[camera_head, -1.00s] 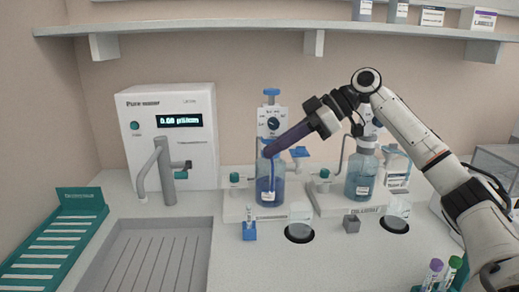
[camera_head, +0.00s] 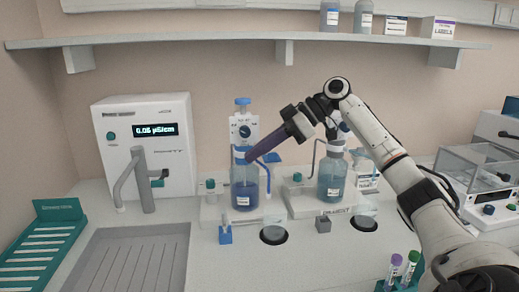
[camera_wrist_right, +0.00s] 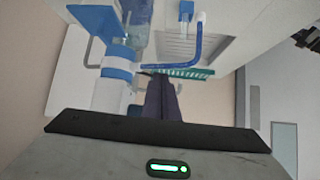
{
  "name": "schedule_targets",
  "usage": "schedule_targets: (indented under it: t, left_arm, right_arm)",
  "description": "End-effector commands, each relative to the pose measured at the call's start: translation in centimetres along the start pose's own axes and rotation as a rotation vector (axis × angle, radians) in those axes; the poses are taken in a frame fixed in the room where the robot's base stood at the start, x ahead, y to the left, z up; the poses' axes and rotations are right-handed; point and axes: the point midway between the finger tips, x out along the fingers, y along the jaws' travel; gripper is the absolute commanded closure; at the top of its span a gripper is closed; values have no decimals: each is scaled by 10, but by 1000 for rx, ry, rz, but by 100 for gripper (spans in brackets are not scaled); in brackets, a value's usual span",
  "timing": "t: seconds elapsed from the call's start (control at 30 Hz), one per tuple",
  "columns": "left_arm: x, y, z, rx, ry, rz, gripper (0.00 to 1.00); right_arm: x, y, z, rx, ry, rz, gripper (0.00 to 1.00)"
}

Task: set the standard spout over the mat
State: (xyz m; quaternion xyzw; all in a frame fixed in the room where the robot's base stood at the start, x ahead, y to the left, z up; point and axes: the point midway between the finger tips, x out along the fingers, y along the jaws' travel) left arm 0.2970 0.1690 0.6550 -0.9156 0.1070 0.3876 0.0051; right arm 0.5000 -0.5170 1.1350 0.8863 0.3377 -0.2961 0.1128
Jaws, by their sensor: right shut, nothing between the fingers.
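The left bottle dispenser has a blue bottle (camera_head: 245,190) with a blue-and-white pump head (camera_head: 243,125). Its blue spout (camera_head: 268,180) reaches out to the right and bends down. In the head view its tip is above the left round black mat (camera_head: 273,243), which bears a clear beaker; whether it is exactly over it I cannot tell. My right gripper (camera_head: 246,157) is shut and empty, its dark purple fingers beside the pump head. In the right wrist view the fingers (camera_wrist_right: 160,100) are near the blue spout (camera_wrist_right: 198,45); contact is unclear. My left gripper is not in view.
A second dispenser with a blue-grey bottle (camera_head: 332,180) and another beaker on a black mat (camera_head: 364,225) stands to the right. A water unit (camera_head: 150,165) stands left. A tube rack (camera_head: 400,280) is at the front right. A shelf (camera_head: 200,44) runs above.

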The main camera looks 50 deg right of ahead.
Motion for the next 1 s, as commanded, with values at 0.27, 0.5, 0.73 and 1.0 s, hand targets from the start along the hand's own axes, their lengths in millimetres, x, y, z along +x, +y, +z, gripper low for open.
schedule_targets:
  t: [0.27, 0.5, 0.73, 1.0]
  left_arm:
    - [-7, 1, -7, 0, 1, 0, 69]
    - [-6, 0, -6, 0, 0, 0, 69]
    - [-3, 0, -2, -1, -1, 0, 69]
    - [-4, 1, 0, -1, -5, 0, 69]
  right_arm:
    - [6, 2, -5, -1, 0, -2, 100]
    - [5, 2, -4, 0, 0, -1, 100]
    - [-20, 3, -3, 0, 0, 4, 100]
    - [-74, 3, -5, 0, 2, 2, 100]
